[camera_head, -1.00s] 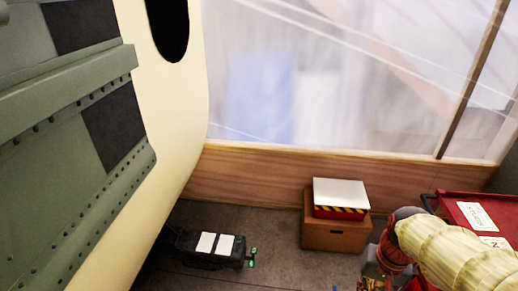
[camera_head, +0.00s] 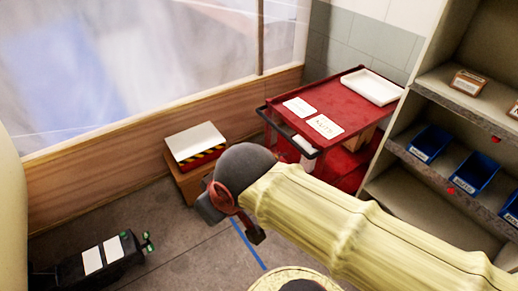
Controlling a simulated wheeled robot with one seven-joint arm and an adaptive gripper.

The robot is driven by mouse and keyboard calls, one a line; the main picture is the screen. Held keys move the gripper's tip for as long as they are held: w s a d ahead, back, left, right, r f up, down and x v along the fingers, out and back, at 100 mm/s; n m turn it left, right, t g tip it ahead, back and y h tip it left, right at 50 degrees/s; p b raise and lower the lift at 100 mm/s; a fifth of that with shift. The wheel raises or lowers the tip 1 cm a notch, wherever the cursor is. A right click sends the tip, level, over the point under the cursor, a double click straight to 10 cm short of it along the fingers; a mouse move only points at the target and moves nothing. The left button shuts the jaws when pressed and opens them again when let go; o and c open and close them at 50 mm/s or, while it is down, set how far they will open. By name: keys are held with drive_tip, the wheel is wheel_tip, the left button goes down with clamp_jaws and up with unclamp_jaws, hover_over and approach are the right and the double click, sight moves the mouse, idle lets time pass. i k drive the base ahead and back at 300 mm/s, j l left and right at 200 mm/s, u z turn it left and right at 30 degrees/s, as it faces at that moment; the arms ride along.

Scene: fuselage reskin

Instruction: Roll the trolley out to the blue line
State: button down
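The red trolley (camera_head: 345,95) stands near the back wall, left of the shelving. Its black handle bar (camera_head: 292,135) faces the near left side. Its top carries two white cards (camera_head: 325,126) and a white tray (camera_head: 371,87). The blue line (camera_head: 248,244) runs along the floor in front of the trolley and apart from it, partly hidden by my arm. My gripper (camera_head: 234,212) is at the end of my yellow-sleeved arm, nearer the camera than the trolley. Its fingers do not show clearly. I see no contact between it and the handle.
A brown box (camera_head: 190,183) with a striped, white-topped case (camera_head: 196,146) stands left of the trolley. A black unit (camera_head: 103,260) lies on the floor at lower left. Shelving (camera_head: 435,130) with blue bins (camera_head: 432,143) closes the right side. Grey floor is open around the blue line.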

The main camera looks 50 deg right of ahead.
sight(351, 112)
drive_tip(key=z, duration=1.7)
drive_tip(key=i+j, duration=0.1)
drive_tip(key=i, duration=0.3)
drive_tip(key=i+j, duration=0.1)
drive_tip(key=i, duration=0.3)
drive_tip(key=j+u, duration=0.05)
